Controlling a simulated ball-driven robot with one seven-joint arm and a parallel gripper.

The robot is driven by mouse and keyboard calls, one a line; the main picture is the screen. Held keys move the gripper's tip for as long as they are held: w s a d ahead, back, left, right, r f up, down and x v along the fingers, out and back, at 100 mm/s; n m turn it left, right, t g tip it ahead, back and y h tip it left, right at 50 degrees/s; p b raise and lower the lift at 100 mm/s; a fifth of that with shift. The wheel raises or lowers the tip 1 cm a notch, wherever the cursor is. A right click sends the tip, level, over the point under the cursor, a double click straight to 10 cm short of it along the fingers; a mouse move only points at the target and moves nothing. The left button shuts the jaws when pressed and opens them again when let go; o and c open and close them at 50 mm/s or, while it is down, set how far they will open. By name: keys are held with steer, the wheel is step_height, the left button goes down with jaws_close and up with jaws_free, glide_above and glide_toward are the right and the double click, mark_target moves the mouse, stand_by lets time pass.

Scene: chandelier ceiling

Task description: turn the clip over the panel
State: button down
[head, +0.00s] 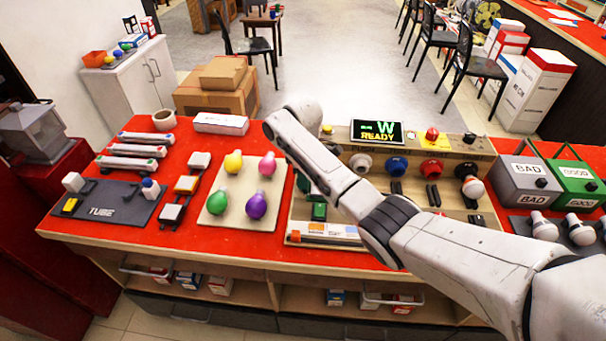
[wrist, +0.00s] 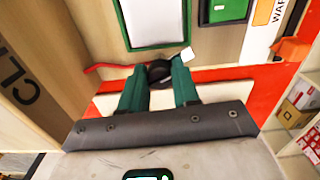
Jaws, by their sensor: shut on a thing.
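In the wrist view, the two green fingers of my gripper (wrist: 158,82) are shut on a small round black piece, which I take to be the clip (wrist: 158,71). A thin red strip reaches left from it and a small white tab shows at its right. Just above it is a white panel with a green frame (wrist: 153,22) on a pale wooden board (wrist: 92,25). I cannot tell whether the clip touches the panel. In the head view my arm covers most of this spot, and the clip is hidden there.
The wooden board (head: 300,207) stands on the red table, with a lit READY display (head: 377,132), bulb sockets and switches. Coloured bulbs on a tray (head: 215,224) lie left of it. BAD (head: 528,180) and green (head: 574,184) boxes stand right. An orange piece (wrist: 290,50) is near my gripper.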

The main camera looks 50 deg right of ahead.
steer(key=n+p, duration=0.1)
steer(key=n, duration=0.5)
steer(key=shift+w, duration=0.15)
steer(key=n, duration=0.6)
steer(key=shift+w+n, duration=0.1)
steer(key=shift+n, duration=0.3)
steer(key=c, duration=0.8)
jaws_free()
steer(key=shift+c, duration=0.2)
step_height(320, 180, up, 11)
steer(key=shift+b, duration=0.35)
steer(key=shift+f, duration=0.1)
